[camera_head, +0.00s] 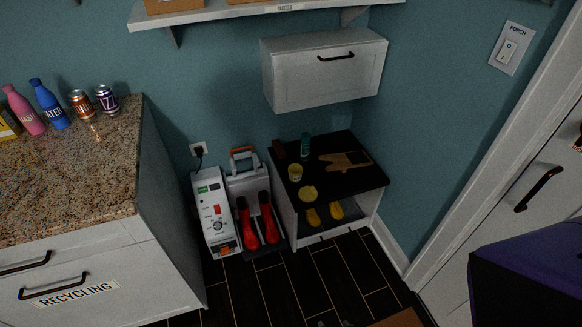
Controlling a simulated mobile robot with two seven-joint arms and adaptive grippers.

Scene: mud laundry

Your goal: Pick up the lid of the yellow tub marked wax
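A small yellow tub (295,173) stands upright on the black top of the low cabinet in the corner. A second round yellow item (307,193) is at the front edge of the same top; it is too small to tell whether it is a lid or another tub. No wax marking can be read on either.
The low cabinet (372,181) also holds a teal bottle (306,144), a wooden item (345,160) and a dark brown block (279,149). Yellow shoes (336,210) sit below. Red boots (269,223) and a white machine (213,210) stand left. A wall cabinet (310,82) hangs above.

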